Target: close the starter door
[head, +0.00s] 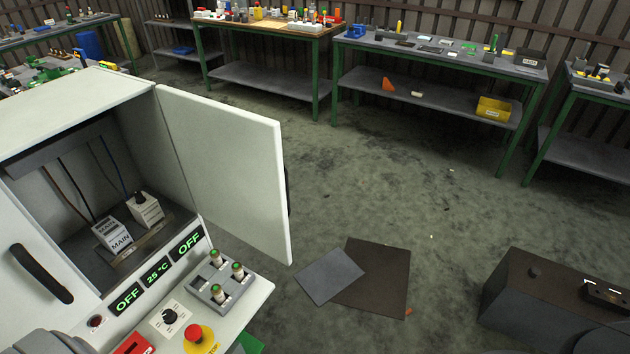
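The white starter cabinet (70,100) stands at the left of the head view. Its white door (225,165) hangs wide open, swung out to the right of the opening. A small dark piece shows past the door's outer edge, mostly hidden behind it. Inside the cabinet are a white block marked MAIN (115,235) and a second white block (147,208), with wires above them. A black bar handle (40,273) is on the white panel left of the opening. Neither of my grippers is in view.
Below the opening is a control panel with displays reading OFF (128,298), a red stop button (198,335) and a grey box with green-topped buttons (220,283). Dark mats (375,280) lie on the floor. A dark box (545,305) stands lower right. Workbenches (440,55) line the back.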

